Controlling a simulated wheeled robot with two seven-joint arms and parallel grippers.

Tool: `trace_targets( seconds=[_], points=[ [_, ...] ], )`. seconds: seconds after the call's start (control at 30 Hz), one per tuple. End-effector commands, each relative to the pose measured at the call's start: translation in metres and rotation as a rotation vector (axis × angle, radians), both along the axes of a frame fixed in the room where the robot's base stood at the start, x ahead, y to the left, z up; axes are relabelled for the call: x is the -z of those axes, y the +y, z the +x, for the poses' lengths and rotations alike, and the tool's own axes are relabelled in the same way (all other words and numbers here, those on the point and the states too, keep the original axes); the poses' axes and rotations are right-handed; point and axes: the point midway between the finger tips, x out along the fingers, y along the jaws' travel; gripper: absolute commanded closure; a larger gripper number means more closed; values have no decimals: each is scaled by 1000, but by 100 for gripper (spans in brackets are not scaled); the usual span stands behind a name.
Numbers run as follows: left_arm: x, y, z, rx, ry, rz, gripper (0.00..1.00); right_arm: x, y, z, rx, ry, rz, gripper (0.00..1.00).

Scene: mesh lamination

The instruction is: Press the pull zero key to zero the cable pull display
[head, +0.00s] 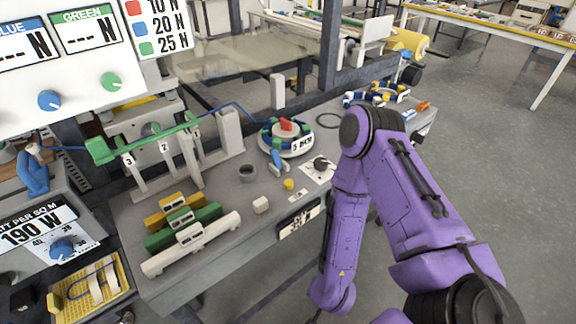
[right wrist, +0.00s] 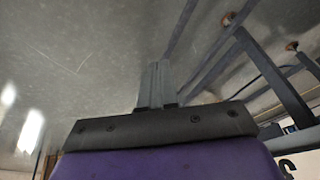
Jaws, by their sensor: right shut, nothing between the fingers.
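The cable pull display (head: 50,40) is a white panel at the upper left in the head view. Its BLUE and GREEN windows show dashes before N. A blue knob (head: 49,100) and a green knob (head: 112,82) sit below them. I cannot make out a key labelled pull zero. A small yellow button-like piece (head: 289,184) is on the grey bench (head: 222,190), near a small white label. My right arm bends down past the bench's front edge in the head view; its gripper is hidden there. In the right wrist view my right gripper (right wrist: 155,85) is shut and empty, against a blurred grey surface. My left gripper is out of view.
Green, yellow and white bars (head: 190,243) lie at the bench's front left. A numbered stand (head: 165,150) with a green bar is behind them. A round dial with a red knob (head: 287,126) and a dark-knobbed plate (head: 320,164) are near the right arm. Open floor lies right.

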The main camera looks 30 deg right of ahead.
Motion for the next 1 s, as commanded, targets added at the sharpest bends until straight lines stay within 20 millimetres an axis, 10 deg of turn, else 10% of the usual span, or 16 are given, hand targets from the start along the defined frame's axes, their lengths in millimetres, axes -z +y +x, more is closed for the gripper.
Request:
trace_targets(
  seconds=[0.03,0.1,0.5,0.73,1.0],
  points=[
    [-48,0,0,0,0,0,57,-56,6,25,113,-38,69,100],
    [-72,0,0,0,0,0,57,-92,12,55,239,-79,163,100],
    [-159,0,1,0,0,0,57,-290,-6,193,713,-333,681,100],
    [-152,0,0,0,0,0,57,-340,-39,231,853,-455,904,100],
    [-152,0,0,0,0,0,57,-345,-42,234,863,-466,923,100]
  ],
)
